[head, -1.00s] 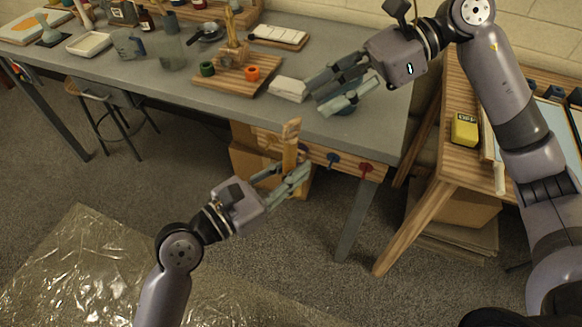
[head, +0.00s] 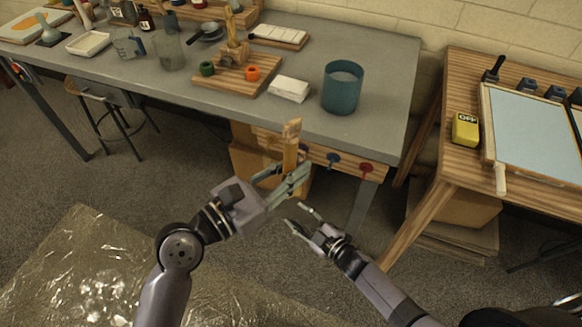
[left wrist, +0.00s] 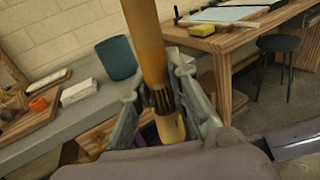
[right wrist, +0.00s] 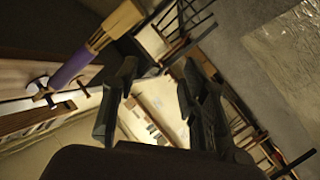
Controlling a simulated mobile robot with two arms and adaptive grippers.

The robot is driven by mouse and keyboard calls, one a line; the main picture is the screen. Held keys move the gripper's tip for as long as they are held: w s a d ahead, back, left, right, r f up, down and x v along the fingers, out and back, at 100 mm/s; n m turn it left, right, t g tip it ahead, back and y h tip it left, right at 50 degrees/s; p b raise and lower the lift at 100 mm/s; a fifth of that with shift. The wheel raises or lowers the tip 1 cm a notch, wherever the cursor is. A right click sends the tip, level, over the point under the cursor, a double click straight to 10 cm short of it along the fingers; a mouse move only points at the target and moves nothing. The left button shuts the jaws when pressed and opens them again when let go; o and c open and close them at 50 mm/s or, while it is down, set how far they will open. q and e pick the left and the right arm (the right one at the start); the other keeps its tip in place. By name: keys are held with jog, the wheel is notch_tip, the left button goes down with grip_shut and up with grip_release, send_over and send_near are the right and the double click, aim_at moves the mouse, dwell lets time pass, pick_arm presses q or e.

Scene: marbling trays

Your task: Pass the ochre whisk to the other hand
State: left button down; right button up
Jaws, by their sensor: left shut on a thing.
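The ochre whisk (head: 290,153) stands roughly upright in my left gripper (head: 284,181), in front of the table edge. In the left wrist view, the whisk (left wrist: 145,40) passes between the fingers, which are shut on it; its upper end leaves the frame. My right gripper (head: 303,218) is just below and to the right of the left one, open and apart from the whisk. In the right wrist view, its two fingers (right wrist: 160,105) are spread with nothing between them. I cannot tell whether the purple and tan shape at that view's upper left is the whisk.
The grey table (head: 395,65) holds a teal pot (head: 341,92), a white block (head: 289,88) and a wooden board (head: 203,80). A wooden table (head: 465,165) with a yellow box (head: 465,130) stands at the right. Plastic sheeting (head: 75,260) covers the floor at lower left.

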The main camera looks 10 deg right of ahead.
jog(key=s+d+f+m+g+h, duration=0.3)
jog(key=s+d+f+m, duration=0.15)
jog(key=s+f, duration=0.5)
jog(key=s+d+f+m+g+h, duration=0.3)
jog(key=s+d+f, duration=0.2)
jog(key=s+f, duration=0.45)
jog(key=s+d+f+m+g+h, duration=0.1)
jog(key=s+f, duration=0.4)
jog(key=s, duration=0.6)
jog(key=s+d+f+m+g+h, duration=0.1)
jog(key=s+f+g, duration=0.4)
jog(key=s, duration=0.6)
jog(key=shift+s+d+m, duration=0.35)
jog(key=shift+d+m, duration=0.3)
jog(key=shift+m, duration=0.2)
